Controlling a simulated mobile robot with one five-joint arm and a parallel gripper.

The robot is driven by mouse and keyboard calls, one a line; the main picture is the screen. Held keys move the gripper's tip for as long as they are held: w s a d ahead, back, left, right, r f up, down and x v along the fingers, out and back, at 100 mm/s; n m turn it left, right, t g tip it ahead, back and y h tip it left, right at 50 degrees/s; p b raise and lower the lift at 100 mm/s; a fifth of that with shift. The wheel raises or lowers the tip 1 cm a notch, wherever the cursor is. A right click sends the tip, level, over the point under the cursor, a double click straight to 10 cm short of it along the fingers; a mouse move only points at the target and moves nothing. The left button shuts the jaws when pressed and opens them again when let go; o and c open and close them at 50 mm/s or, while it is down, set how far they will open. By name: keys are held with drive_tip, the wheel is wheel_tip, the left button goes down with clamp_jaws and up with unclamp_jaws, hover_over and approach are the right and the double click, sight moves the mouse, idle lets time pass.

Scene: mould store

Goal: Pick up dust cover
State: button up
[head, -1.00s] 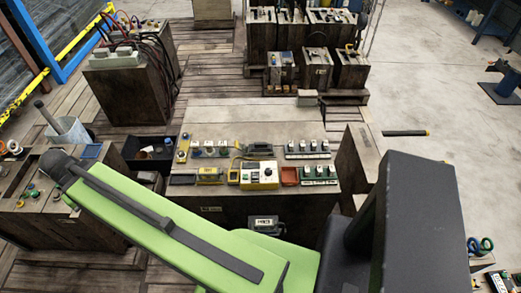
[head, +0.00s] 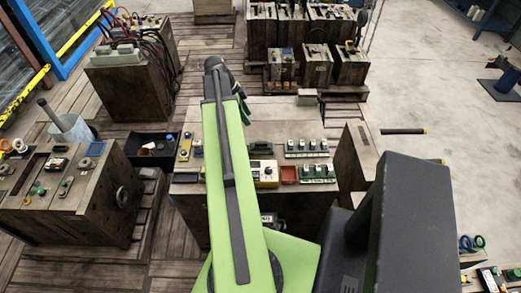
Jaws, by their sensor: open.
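I cannot pick out a dust cover for certain among the small items in the head view. The middle block (head: 270,112) carries a yellow-and-white meter box (head: 265,174), a small red tray (head: 289,174) and green boards with white parts (head: 307,148). My green arm crosses this block and hides part of its left half. My gripper (head: 243,108) shows partly as a dark green shape beside the arm's far end, over the block's back left part. It is open, and I see nothing held in it.
A left block (head: 128,165) carries small parts and rings. A dark bin (head: 150,152) stands between it and the middle block. Wooden blocks (head: 318,68) stand at the back. Dark bars (head: 403,131) stick out at the right. Concrete floor (head: 430,90) is clear beyond them.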

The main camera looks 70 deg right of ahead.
drive_tip(key=b, duration=1)
hover_over(261, 143)
drive_tip(key=w, duration=0.2)
wheel_tip(261, 143, down, 11)
drive_tip(key=shift+a+r, duration=0.1)
drive_tip(key=shift+r, duration=0.05)
drive_tip(key=shift+s, duration=0.1)
drive_tip(key=b+x, duration=0.4)
drive_tip(key=x, duration=0.1)
drive_tip(key=shift+a+f+b, duration=0.15)
drive_tip(key=shift+f+b, duration=0.1)
drive_tip(key=shift+b, duration=0.15)
drive_tip(key=shift+r, duration=0.2)
clamp_jaws()
